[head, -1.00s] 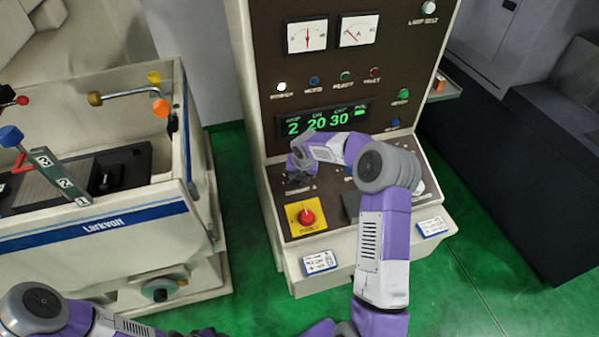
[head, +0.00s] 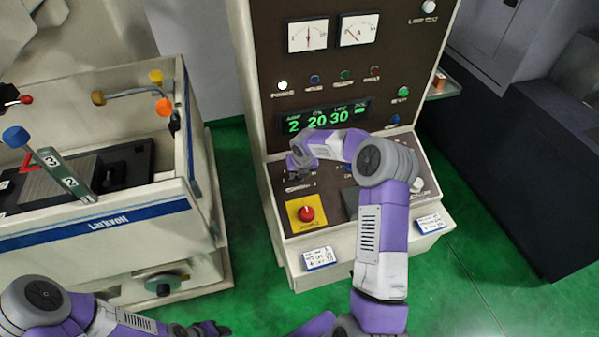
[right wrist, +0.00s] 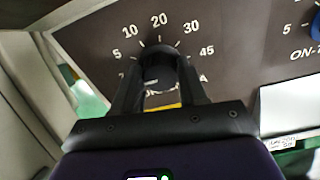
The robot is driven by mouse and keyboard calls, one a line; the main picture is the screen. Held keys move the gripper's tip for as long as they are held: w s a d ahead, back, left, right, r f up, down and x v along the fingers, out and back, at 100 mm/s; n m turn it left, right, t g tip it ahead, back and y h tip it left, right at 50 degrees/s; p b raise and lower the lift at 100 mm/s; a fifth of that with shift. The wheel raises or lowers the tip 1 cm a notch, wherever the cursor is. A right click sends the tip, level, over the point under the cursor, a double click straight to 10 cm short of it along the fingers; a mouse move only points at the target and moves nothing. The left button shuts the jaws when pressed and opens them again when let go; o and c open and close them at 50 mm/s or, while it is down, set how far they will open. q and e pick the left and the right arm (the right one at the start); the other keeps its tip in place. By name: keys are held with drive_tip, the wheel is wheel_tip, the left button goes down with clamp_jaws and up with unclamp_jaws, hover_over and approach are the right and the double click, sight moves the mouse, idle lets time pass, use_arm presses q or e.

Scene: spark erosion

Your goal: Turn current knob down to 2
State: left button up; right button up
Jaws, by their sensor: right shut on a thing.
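The current knob (right wrist: 160,68) is dark and sits on the sloping panel of the control cabinet. In the right wrist view it stands between the two fingers of my right gripper (right wrist: 158,82), which is shut on it. A printed scale with 5, 10, 20, 30 and 45 curves around it; the pointer's direction is hard to make out. In the head view my right gripper (head: 298,172) covers the knob. The green display (head: 323,119) above reads 2, 20 and 30. My left gripper (head: 212,328) shows small and dark at the bottom edge; its jaw state is unclear.
A red button on a yellow plate (head: 296,222) lies just below my right gripper. A blue knob (right wrist: 316,28) is to the right in the wrist view. A machine tank with a blue stripe (head: 110,224) stands at the left, with green floor (head: 245,290) between.

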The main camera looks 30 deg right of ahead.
drive_tip(key=o, duration=1.1)
drive_tip(key=shift+c, duration=0.2)
drive_tip(key=v, duration=0.7)
drive_tip(key=shift+r+b, duration=0.25)
drive_tip(key=shift+b, duration=0.2)
drive_tip(key=shift+s, duration=0.15)
